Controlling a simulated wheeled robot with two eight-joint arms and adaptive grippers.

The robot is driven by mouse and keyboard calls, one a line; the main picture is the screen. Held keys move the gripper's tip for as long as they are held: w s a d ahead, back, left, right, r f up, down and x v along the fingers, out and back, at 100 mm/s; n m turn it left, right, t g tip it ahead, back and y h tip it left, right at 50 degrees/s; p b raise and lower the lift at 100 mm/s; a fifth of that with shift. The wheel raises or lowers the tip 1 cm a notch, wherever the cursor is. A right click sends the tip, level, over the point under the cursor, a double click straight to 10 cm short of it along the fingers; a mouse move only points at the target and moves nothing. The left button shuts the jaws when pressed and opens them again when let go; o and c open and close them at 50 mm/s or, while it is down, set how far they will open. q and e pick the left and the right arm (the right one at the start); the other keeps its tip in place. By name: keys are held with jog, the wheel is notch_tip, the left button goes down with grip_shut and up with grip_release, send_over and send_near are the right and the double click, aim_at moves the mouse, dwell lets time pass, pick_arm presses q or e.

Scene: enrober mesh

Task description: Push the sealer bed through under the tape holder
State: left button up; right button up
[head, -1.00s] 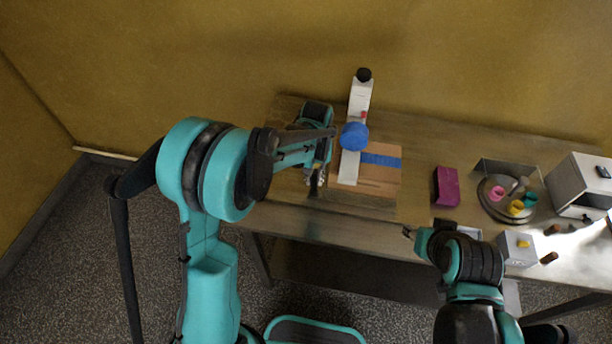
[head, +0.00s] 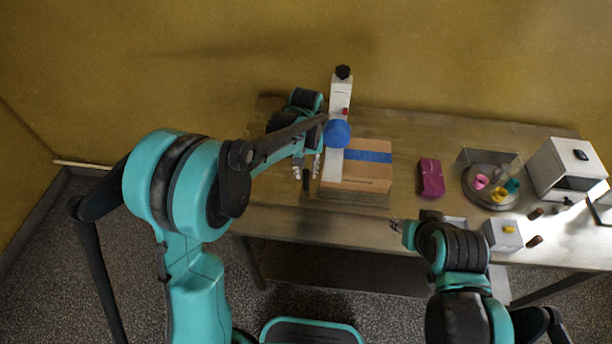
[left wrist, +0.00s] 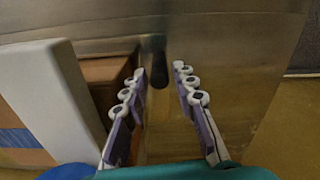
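The tape holder (head: 340,95) is a white upright strip with a black knob on top and a blue disc (head: 337,133). A brown box (head: 372,176) with a blue tape strip (head: 368,156) lies beneath and right of it, on what looks like the sealer bed (head: 352,197). My left gripper (head: 308,174) is just left of the holder, pointing down. In the left wrist view its fingers (left wrist: 158,80) are apart, with a black peg (left wrist: 158,62) between or just beyond their tips. Contact is unclear. My right gripper (head: 396,225) is at the table's front edge; its fingers are too small to judge.
A magenta block (head: 431,177) lies right of the box. Further right are a round turntable (head: 491,187) with coloured cups, a white machine (head: 567,169) and a small white box (head: 503,235). Bare tabletop (head: 408,165) lies between box and magenta block.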

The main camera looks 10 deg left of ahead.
pick_arm(q)
notch_tip(320, 180, up, 8)
jog(key=shift+r, duration=0.2)
jog(key=shift+c, duration=0.3)
